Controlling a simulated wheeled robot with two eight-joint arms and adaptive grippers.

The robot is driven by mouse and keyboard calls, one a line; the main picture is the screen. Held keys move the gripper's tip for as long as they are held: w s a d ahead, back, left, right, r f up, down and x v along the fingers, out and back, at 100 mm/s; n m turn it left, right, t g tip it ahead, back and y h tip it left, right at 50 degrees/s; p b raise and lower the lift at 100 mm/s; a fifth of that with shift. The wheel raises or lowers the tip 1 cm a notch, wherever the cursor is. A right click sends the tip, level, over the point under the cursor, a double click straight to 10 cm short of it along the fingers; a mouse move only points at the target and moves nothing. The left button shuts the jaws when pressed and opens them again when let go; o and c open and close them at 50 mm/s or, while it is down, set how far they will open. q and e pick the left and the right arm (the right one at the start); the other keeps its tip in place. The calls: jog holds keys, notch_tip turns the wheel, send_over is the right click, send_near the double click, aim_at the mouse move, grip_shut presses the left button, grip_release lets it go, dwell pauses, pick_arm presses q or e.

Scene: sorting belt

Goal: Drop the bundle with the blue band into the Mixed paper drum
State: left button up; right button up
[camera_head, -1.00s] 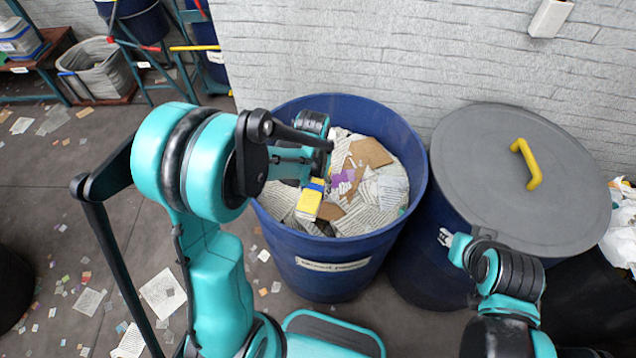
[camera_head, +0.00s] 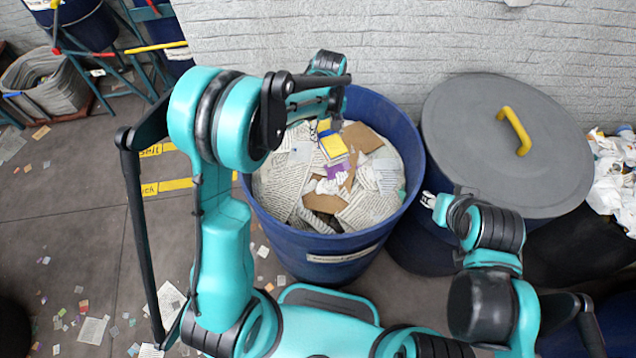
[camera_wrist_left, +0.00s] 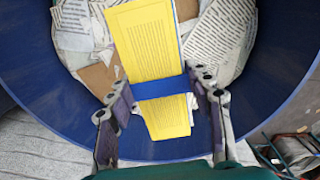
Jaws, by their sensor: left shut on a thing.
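The bundle with the blue band (camera_head: 334,148) is a yellow stack of paper. In the left wrist view the yellow bundle (camera_wrist_left: 150,50) has its blue band around it between the two fingers. My left gripper (camera_wrist_left: 161,84) is shut on it. In the head view my left gripper (camera_head: 325,122) is partly hidden by its own arm, over the open blue drum (camera_head: 408,150). This drum is filled with printed paper and cardboard scraps; its front label is too blurred to read surely. My right gripper (camera_head: 429,200) is small beside the lidded drum, its opening unclear.
A blue drum with a grey lid (camera_head: 470,120) and yellow handle stands right of the open drum. White crumpled paper (camera_head: 610,180) lies at far right. A grey basket (camera_head: 50,90) stands at upper left. Paper scraps litter the floor. A brick wall is behind.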

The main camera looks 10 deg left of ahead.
pick_arm(q)
jog(key=shift+f+b, duration=1.35)
jog(key=shift+f, duration=1.05)
jog(key=o, duration=1.4)
jog(key=shift+o, duration=0.2)
notch_tip(320, 180, up, 12)
jog(key=shift+r, duration=0.1)
